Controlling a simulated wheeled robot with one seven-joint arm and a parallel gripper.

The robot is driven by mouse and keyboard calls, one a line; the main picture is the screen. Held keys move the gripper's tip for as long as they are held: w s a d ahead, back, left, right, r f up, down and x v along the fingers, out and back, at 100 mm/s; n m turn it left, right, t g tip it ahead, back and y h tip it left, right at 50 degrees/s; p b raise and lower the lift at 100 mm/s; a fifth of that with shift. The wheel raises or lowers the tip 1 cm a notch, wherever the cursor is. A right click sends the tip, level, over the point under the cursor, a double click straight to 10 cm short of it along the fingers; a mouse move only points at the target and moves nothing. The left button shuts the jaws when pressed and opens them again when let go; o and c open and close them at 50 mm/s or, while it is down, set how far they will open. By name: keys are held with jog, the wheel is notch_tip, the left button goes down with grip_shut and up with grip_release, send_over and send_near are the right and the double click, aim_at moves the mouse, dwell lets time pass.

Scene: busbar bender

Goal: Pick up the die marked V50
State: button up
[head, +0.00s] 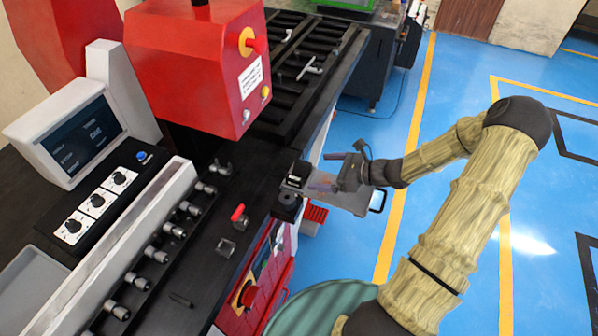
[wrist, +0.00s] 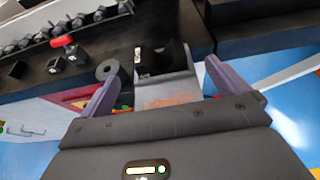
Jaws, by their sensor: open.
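A dark block with a pale label (head: 297,175), likely the die, sits at the right edge of the black machine bench. In the wrist view this black block (wrist: 150,60) lies ahead of and between my two fingers; its marking is too small to read. My gripper (head: 322,178) is just right of the block, its purple fingers pointing left toward it. In the wrist view my gripper (wrist: 161,76) has its fingers spread wide apart, with nothing held between them. The fingertips appear short of the block.
A dark round roller (head: 288,199) stands close beside the block; it also shows in the wrist view (wrist: 112,72). A small part with a red top (head: 238,213) and several metal punches lie to the left. Blue floor at right is open.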

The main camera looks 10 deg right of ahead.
aim_at(301, 171)
jog(key=shift+x, duration=1.5)
jog(key=shift+a+p, duration=0.1)
jog(key=shift+p, duration=0.2)
jog(key=p+x, duration=0.2)
jog(key=x, duration=0.2)
jog(key=shift+w+a+f, duration=0.1)
jog(key=shift+w+a, duration=0.05)
jog(key=shift+a, duration=0.2)
jog(key=shift+w+f, duration=0.1)
jog(key=shift+f, duration=0.1)
jog(key=c, duration=1.8)
jog(key=shift+r, duration=0.1)
